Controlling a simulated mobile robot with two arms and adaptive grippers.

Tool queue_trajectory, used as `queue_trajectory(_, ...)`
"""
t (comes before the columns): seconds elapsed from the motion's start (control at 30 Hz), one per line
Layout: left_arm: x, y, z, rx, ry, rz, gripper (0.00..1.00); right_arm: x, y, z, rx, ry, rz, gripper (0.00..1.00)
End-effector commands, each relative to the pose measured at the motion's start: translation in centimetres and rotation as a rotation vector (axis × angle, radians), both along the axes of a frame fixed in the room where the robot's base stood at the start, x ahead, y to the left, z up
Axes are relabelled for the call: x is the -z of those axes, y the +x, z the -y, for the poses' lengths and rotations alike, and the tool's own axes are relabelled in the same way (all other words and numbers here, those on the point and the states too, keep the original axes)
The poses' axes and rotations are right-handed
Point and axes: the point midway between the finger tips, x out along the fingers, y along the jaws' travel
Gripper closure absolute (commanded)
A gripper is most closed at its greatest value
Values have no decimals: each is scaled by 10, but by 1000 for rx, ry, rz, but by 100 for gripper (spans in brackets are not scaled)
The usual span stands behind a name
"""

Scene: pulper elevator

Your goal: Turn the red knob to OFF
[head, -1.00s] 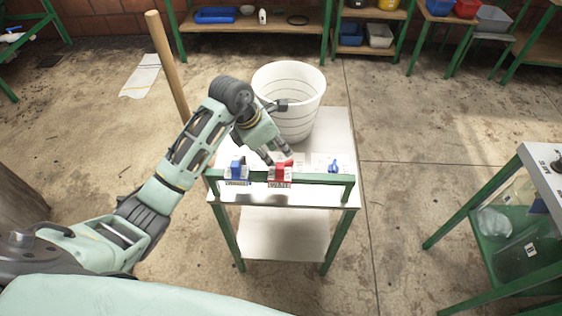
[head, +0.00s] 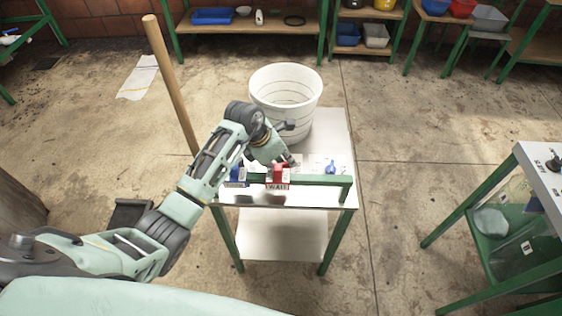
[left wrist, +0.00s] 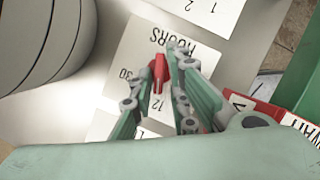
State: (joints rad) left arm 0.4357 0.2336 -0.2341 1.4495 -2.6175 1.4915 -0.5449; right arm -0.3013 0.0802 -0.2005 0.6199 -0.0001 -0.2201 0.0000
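The red knob (left wrist: 159,72) stands on a white dial plate (left wrist: 132,60) in the left wrist view. The plate reads HOURS, with 30 and 12 legible; I cannot make out an OFF mark. My left gripper (left wrist: 162,76) has its two fingers apart, one on each side of the knob. I cannot tell whether either finger touches it. In the head view my left gripper (head: 290,163) reaches down over the table behind the green rail, and the red knob is hidden there. My right gripper is not in view.
A green rail (head: 315,179) carries a red WAIT tag (head: 278,175) and a blue tag (head: 236,174). A blue knob (head: 331,168) stands to the right. A white bucket (head: 285,88) is behind on the metal table (head: 335,125). A wooden pole (head: 170,80) stands left.

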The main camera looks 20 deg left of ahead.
Motion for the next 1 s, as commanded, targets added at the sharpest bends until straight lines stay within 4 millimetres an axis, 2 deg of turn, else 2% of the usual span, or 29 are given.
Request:
queue_trajectory(0.03, 0, 0, 0, 0, 0, 0, 92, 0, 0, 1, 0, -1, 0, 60)
queue_trajectory(0.13, 0, 0, 0, 0, 0, 0, 100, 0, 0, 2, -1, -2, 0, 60)
queue_trajectory(0.47, -1, 1, -1, -7, 2, 3, 100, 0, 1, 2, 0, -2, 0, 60)
queue_trajectory(1.0, -3, 2, 1, -137, -2, 9, 100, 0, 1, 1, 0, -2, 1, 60)
